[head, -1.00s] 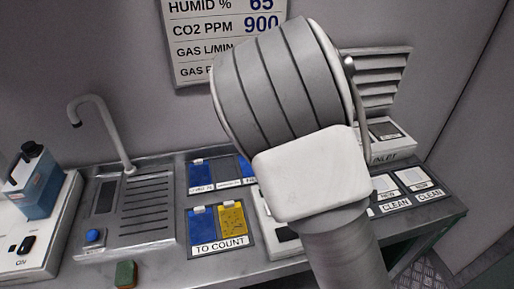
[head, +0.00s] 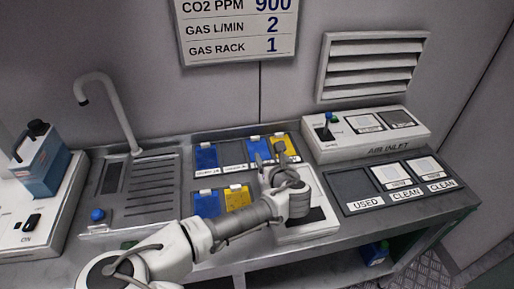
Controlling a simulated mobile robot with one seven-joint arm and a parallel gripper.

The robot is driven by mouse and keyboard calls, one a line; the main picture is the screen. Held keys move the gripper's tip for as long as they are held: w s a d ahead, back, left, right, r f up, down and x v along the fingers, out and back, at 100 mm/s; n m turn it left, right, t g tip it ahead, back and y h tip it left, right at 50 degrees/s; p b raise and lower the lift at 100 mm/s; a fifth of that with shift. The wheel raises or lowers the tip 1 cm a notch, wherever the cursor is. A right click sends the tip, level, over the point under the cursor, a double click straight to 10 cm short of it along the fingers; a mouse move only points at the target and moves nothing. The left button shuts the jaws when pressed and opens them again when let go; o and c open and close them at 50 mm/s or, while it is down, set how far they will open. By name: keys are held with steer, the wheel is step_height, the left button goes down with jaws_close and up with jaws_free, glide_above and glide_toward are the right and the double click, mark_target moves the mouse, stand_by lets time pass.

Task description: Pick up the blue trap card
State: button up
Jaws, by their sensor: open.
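Several blue cards show on the bench in the head view. One blue card (head: 206,157) lies in the left slot of the back tray, and another blue card (head: 259,147) lies further right in that row. A third blue card (head: 206,204) lies in the front tray beside a yellow card (head: 238,197). My gripper (head: 272,155) is open, in front of the right part of the back row. It partly covers the cards there. I cannot tell how high it is above them, and no card is visibly held.
A white device (head: 306,228) sits under my arm. To the right are a tray (head: 350,186) labelled USED and CLEAN, and the AIR INLET box (head: 410,137). A sink (head: 140,190) with a tall tap (head: 122,115) and a blue jug (head: 42,165) stand left.

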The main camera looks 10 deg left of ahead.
mark_target(255, 138)
steer(key=shift+s+a+n+y, duration=0.1)
steer(key=shift+a+n+y, duration=0.2)
steer(key=shift+a, duration=0.15)
steer(key=shift+w+a+f, duration=0.2)
steer(key=shift+w, duration=0.1)
steer(key=b+x, duration=0.2)
steer(key=x, duration=1.4)
steer(key=shift+w+f, duration=0.1)
steer(key=shift+w, duration=0.15)
jaws_close()
